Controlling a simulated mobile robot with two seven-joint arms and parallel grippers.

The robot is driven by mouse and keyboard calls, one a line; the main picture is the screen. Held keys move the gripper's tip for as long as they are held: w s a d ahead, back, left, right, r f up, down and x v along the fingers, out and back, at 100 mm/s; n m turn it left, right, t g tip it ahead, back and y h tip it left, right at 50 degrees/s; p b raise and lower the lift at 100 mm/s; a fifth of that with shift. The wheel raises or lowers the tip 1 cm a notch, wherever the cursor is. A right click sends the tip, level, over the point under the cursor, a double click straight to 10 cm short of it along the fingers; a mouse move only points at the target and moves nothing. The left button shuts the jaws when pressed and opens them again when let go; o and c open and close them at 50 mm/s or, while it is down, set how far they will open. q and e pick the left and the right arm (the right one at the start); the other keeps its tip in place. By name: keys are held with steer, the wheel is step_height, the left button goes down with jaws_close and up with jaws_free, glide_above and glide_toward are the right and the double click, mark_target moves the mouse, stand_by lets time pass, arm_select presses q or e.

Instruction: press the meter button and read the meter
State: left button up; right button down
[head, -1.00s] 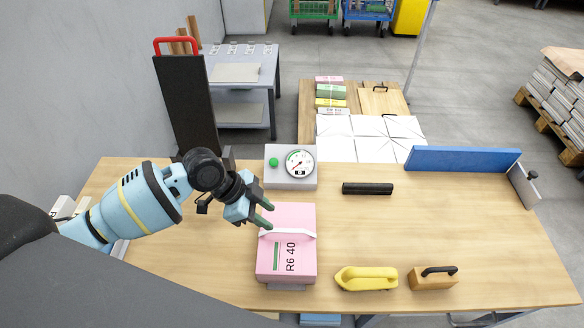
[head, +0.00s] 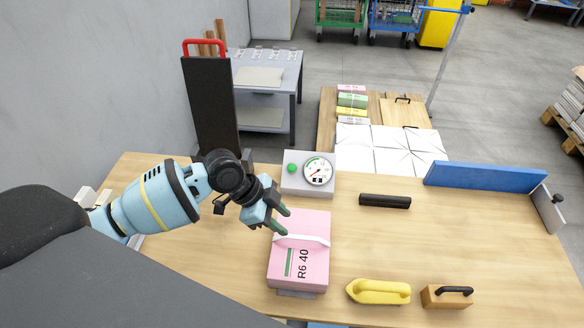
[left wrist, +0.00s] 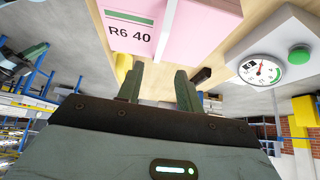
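The meter (head: 307,175) is a grey box at the back of the table, with a green button (head: 292,168) on its left and a round white dial (head: 318,171) on its right. The dial has a green arc and a red needle; its reading is too small to tell. In the left wrist view the dial (left wrist: 262,70) and green button (left wrist: 299,57) show at upper right. My left gripper (head: 284,221) is open, with nothing between its fingers (left wrist: 159,87). It is in front of the meter, apart from the button, over the pink bundle's back left corner. My right gripper is out of view.
The pink bundle (head: 301,275), marked R6 40, has a white strap. A yellow handled tool (head: 379,292), a wooden block with black handle (head: 447,297), a black bar (head: 385,201) and a blue rail (head: 486,177) are on the table. A black panel (head: 210,105) stands behind at left.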

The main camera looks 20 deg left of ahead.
arm_select(q)
jaws_close()
stand_by(1.7)
